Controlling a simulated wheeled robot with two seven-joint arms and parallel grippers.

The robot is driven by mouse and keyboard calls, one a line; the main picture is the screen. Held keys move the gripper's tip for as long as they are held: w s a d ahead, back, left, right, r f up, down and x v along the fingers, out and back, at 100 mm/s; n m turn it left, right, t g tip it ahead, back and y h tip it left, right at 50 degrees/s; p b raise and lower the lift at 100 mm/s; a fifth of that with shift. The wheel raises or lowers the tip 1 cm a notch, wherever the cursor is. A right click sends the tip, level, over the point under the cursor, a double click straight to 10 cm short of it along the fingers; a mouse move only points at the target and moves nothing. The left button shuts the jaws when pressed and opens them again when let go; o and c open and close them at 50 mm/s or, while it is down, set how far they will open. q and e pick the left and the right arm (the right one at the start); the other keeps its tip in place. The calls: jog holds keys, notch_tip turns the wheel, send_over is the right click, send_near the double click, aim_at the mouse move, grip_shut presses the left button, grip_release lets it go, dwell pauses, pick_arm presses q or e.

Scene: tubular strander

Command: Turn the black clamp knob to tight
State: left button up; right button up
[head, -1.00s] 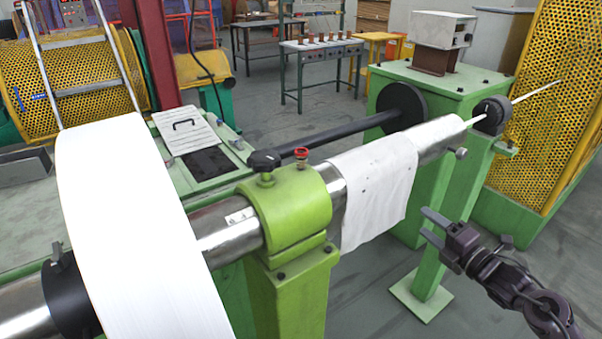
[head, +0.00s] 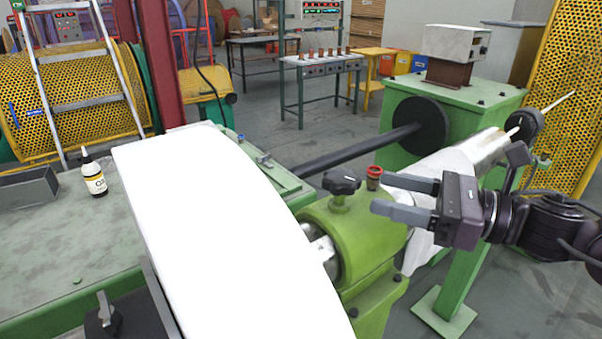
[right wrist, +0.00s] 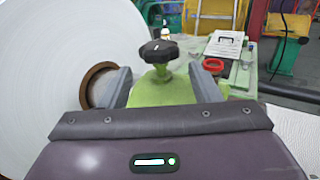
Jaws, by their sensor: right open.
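The black clamp knob (head: 341,181) stands upright on a stem on top of the green clamp housing (head: 345,225), around the steel tube. My right gripper (head: 378,195) is to the right of the knob, its two fingers open and pointing left towards it, with a gap between fingertips and knob. In the right wrist view the knob (right wrist: 159,51) appears ahead, between the two open fingers (right wrist: 160,82), with nothing held. My left gripper is not in view.
A small red knob (head: 374,172) stands close behind the black one, near my right fingers. A large white roll (head: 225,230) fills the left side of the clamp. A bottle (head: 93,175) stands on the green bench.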

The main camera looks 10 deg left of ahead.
aim_at(348, 177)
jog(key=x, duration=0.1)
jog(key=p+x, duration=0.2)
jog(key=shift+a+r, duration=0.3)
jog(key=shift+a, duration=0.1)
jog(key=p+x, duration=0.1)
jog(key=x, duration=0.2)
jog(key=shift+w+a+f, duration=0.1)
jog(key=shift+f, duration=0.1)
jog(key=shift+a+f, duration=0.1)
jog(key=shift+a, duration=0.15)
jog(key=c, duration=0.7)
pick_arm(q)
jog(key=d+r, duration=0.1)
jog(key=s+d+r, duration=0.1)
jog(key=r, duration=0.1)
